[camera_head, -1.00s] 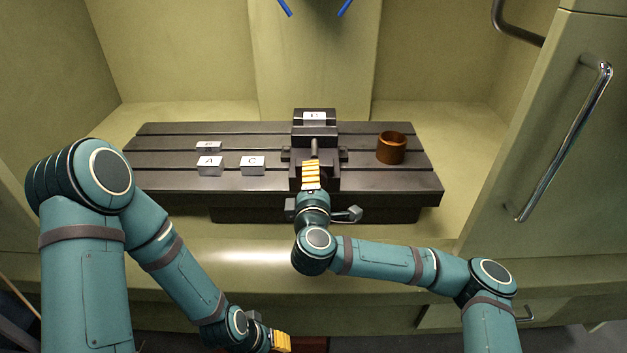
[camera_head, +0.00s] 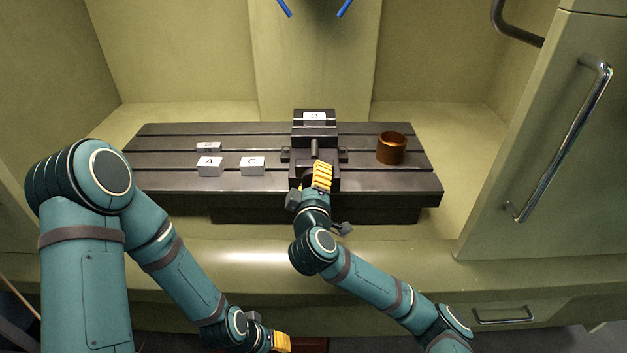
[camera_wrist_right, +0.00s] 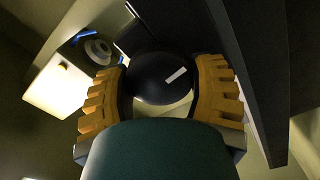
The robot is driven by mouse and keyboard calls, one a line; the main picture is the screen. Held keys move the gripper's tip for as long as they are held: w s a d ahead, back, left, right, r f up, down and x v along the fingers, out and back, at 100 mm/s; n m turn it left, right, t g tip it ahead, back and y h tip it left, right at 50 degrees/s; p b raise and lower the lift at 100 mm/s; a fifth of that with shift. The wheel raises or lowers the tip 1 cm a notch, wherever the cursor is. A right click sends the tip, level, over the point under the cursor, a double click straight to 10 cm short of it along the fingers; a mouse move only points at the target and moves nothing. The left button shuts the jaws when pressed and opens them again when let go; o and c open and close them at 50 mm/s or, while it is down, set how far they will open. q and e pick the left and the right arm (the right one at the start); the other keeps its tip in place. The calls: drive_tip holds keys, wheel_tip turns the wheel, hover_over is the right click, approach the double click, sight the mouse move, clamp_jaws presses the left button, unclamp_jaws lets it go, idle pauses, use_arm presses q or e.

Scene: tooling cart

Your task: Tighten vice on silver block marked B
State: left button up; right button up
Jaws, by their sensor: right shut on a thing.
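The dark vice (camera_head: 302,139) stands at the middle of the slotted table. A silver block (camera_head: 314,116) sits at its back jaw; its white label is too small to read surely, B or D. My right gripper (camera_head: 322,177) is at the front of the vice. In the right wrist view its yellow fingers (camera_wrist_right: 163,90) are shut around a dark round knob (camera_wrist_right: 160,78) with a white mark.
Silver blocks marked A (camera_head: 209,167) and C (camera_head: 252,166) sit left on the slotted table (camera_head: 165,157), with another labelled block (camera_head: 208,147) behind A. A brown ring-shaped cup (camera_head: 391,149) stands right of the vice. A cabinet door with a handle (camera_head: 568,135) is at right.

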drive_tip(key=shift+a, duration=0.1)
idle(0.3)
drive_tip(key=o, duration=1.2)
drive_tip(key=s, duration=1.2)
drive_tip(key=shift+s, duration=0.1)
